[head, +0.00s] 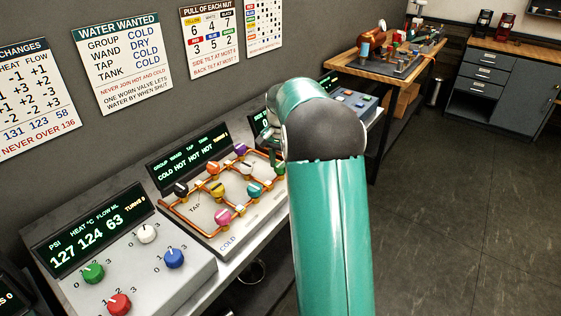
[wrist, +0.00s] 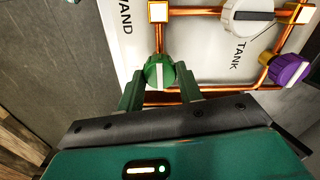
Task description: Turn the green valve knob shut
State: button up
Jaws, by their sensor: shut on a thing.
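The green valve knob (wrist: 159,72) sits on the copper pipe of the valve board, near the word WAND in the wrist view. A white stripe on it runs roughly up and down in that view, about in line with the pipe above it. My gripper (wrist: 161,80) has one green finger on each side of the knob and is shut on it. In the head view my arm covers the right part of the valve board (head: 201,215), and I cannot make out the gripped knob there. The board's display (head: 190,161) reads COLD HOT HOT HOT.
Other knobs stand close by: a white one (wrist: 247,14) near TANK and a purple one (wrist: 289,70). A sign (head: 134,62) lists group cold, wand dry, tap cold, tank cold. A panel with green, red, blue and white knobs (head: 130,270) stands left. The floor right is clear.

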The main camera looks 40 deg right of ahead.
jog(key=shift+n, duration=0.3)
jog(key=n, duration=0.3)
jog(key=shift+n, duration=0.3)
jog(key=n, duration=0.4)
jog(key=shift+n, duration=0.3)
jog(key=n, duration=0.4)
jog(key=shift+n, duration=0.3)
jog(key=shift+w+n, duration=0.1)
jog(key=shift+n, duration=2.1)
jog(key=o, duration=1)
